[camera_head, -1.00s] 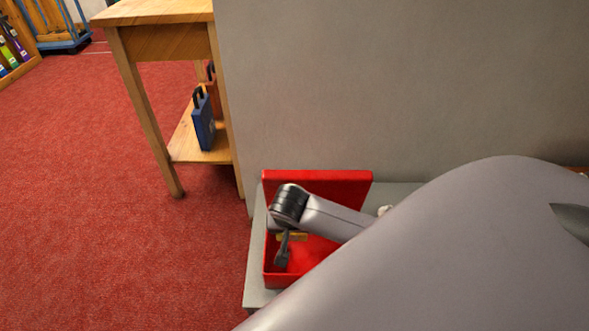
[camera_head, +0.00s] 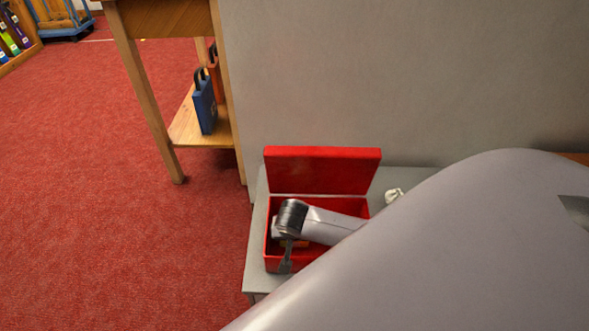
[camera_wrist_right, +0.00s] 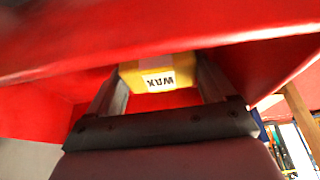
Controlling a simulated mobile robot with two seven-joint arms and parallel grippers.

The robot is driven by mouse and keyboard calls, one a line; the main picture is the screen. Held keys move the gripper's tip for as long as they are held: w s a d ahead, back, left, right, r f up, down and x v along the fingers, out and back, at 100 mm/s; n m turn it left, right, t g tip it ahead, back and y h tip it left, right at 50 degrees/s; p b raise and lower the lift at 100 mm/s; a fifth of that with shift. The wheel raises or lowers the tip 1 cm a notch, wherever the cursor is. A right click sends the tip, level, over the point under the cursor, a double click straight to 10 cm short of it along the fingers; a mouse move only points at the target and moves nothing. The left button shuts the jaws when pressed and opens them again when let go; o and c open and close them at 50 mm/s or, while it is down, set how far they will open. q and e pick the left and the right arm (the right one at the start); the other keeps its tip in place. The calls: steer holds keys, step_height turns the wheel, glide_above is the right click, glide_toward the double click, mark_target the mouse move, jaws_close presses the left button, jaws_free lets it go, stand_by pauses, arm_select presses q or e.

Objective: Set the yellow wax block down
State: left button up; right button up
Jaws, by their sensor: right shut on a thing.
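The yellow wax block (camera_wrist_right: 158,77), with a white label reading WAX, is between the two fingers of my right gripper (camera_head: 286,258) in the right wrist view. The fingers are shut on its sides. In the head view the gripper points down inside the open red box (camera_head: 272,232), and my wrist hides most of the block. Whether the block touches the box floor cannot be told. My left gripper is not in view.
The box's raised red lid (camera_head: 322,170) stands behind my wrist. The box sits on a grey bench (camera_head: 256,262) against a grey wall. A crumpled white thing (camera_head: 393,195) lies to its right. A wooden table (camera_head: 150,85) with blue and orange bags below stands at left.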

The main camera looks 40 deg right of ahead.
steer(key=o, duration=0.9)
steer(key=shift+f, duration=0.15)
steer(key=p+v, duration=0.5)
steer(key=v, duration=0.6)
steer(key=s+a+r+n+t+y, duration=0.2)
steer(key=s+a+n+t+y, duration=0.25)
steer(key=a, duration=0.45)
arm_select(q)
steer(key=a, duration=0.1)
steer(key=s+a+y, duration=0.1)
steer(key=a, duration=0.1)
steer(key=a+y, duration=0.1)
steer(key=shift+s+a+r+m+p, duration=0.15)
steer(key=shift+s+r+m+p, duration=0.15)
steer(key=shift+p, duration=0.1)
arm_select(e)
step_height(320, 180, up, 7)
steer(key=s+a+n+t+y, duration=0.2)
steer(key=n+t, duration=0.1)
steer(key=n, duration=0.4)
steer(key=shift+a, duration=0.25)
steer(key=shift+f, duration=0.15)
